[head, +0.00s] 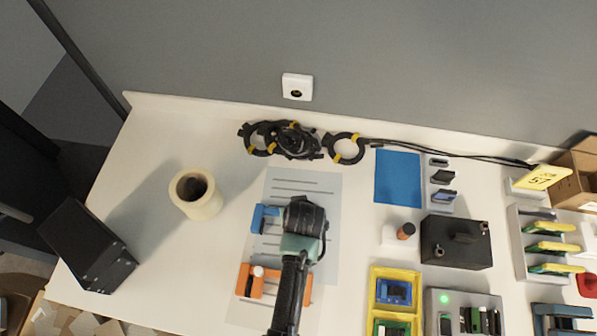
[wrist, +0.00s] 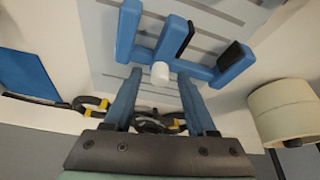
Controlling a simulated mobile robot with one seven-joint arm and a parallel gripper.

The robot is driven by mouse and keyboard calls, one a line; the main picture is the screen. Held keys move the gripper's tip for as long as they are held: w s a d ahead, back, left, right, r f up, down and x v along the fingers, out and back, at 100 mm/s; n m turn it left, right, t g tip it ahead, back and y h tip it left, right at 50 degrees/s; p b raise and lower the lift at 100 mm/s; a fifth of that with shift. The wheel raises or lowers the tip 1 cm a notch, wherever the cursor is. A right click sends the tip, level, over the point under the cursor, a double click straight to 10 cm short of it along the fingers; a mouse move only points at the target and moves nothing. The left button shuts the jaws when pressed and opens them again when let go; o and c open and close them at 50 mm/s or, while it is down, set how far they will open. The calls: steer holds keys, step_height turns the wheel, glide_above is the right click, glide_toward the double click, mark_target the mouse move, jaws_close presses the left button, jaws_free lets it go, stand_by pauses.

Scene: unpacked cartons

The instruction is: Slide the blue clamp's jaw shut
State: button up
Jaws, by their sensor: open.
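The blue clamp (head: 261,219) lies on a pale lined sheet in the head view, its right side hidden by my arm. In the head view my gripper (head: 302,212) is over the clamp.
An orange clamp (head: 262,286) lies just nearer, partly behind my arm. A cream roll (head: 204,206) stands to the left, with bare table between. Black cable coils (head: 285,139) lie behind. A black box (head: 456,242) and yellow tray (head: 394,272) are on the right.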

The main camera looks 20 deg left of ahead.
steer(key=shift+c, duration=0.4)
jaws_close()
stand_by(0.9)
